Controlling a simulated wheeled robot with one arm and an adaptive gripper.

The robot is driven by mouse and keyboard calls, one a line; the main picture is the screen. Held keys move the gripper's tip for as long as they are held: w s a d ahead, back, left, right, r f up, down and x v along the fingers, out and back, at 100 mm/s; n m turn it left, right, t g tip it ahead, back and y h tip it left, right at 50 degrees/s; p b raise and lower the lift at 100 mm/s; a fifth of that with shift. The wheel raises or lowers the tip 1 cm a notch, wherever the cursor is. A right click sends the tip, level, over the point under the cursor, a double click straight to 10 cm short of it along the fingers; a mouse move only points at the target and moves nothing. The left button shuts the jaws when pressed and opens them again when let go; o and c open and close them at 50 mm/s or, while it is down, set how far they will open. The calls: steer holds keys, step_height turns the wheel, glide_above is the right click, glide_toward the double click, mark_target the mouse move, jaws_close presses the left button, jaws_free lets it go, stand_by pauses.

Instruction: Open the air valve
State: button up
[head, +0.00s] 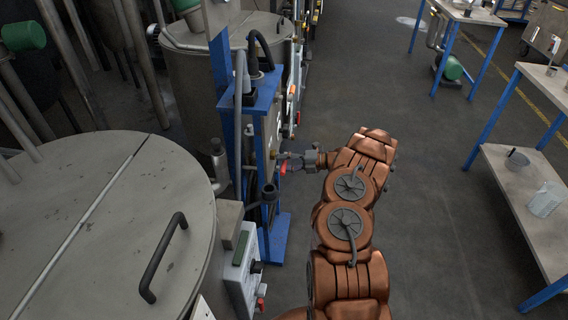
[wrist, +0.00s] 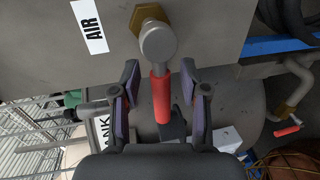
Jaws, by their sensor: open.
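The air valve has a brass hex fitting, a grey round body (wrist: 158,44) and a red lever handle (wrist: 161,95). A white AIR label (wrist: 90,25) is on the panel beside it. In the wrist view the lever points down, toward my gripper (wrist: 160,75). My gripper is open, with one finger on each side of the red lever and a visible gap on both sides. In the head view my gripper (head: 290,162) is at the blue-framed panel, where a bit of the red lever (head: 283,167) shows. The valve body is mostly hidden there.
Another red-handled valve (wrist: 287,130) on a bent pipe is at the right of the wrist view. A large lidded vessel (head: 100,220) stands left of the blue frame (head: 275,240). A control box (head: 243,270) is below. The floor (head: 430,200) to the right is clear up to the workbench (head: 510,185).

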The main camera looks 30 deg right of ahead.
steer(key=v, duration=1.2)
stand_by(0.3)
